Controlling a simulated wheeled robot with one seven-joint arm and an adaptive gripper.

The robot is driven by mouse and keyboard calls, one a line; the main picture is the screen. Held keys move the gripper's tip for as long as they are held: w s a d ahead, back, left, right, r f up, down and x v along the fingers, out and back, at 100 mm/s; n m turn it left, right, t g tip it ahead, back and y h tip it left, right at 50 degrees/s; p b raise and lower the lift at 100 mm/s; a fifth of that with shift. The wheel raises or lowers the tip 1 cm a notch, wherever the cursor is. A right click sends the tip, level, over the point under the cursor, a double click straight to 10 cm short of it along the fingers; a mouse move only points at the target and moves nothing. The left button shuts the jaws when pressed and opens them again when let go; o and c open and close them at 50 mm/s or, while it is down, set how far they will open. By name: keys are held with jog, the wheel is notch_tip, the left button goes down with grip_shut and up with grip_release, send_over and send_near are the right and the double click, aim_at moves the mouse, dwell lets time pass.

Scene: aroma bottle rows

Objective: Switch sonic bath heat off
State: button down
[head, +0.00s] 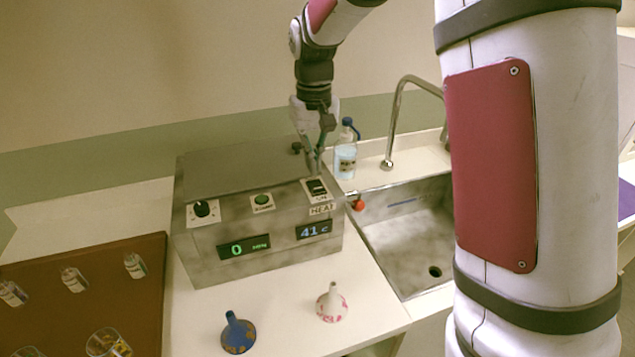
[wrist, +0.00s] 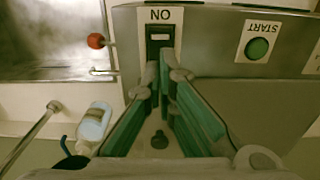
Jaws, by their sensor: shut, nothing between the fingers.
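The sonic bath (head: 257,210) is a grey metal box on the counter with a sloped front. Its heat switch (head: 316,187) is a black rocker on a white plate at the right, above a HEAT label (head: 321,209); the display (head: 313,229) reads 41 C. In the wrist view the switch (wrist: 160,38) sits by the word ON, upside down. My gripper (head: 314,170) is shut and empty, its fingertips just at the switch's edge. In the wrist view the fingertips (wrist: 164,78) are close below the switch; I cannot tell whether they touch it.
A start button (head: 262,201), a dial (head: 202,209) and a 0 MIN display (head: 243,247) are also on the bath. A bottle (head: 345,155) and sink (head: 408,225) are to the right. Blue (head: 238,333) and white (head: 331,303) funnels stand in front. A brown tray (head: 140,300) is left.

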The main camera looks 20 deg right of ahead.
aim_at(315, 183)
jog(key=shift+r+p, duration=0.55)
jog(key=shift+r, duration=1.25)
jog(key=shift+s+r, duration=0.2)
jog(key=shift+r, duration=0.05)
jog(key=s+r+t, duration=0.2)
jog(key=s+r, duration=0.3)
jog(key=s, duration=0.5)
jog(key=s+r+t, duration=0.2)
jog(key=s+r, duration=0.2)
jog(key=s, duration=0.6)
jog(key=s+f+t, duration=0.1)
jog(key=s, duration=0.7)
jog(key=shift+f+t, duration=0.3)
jog(key=shift+f, duration=0.05)
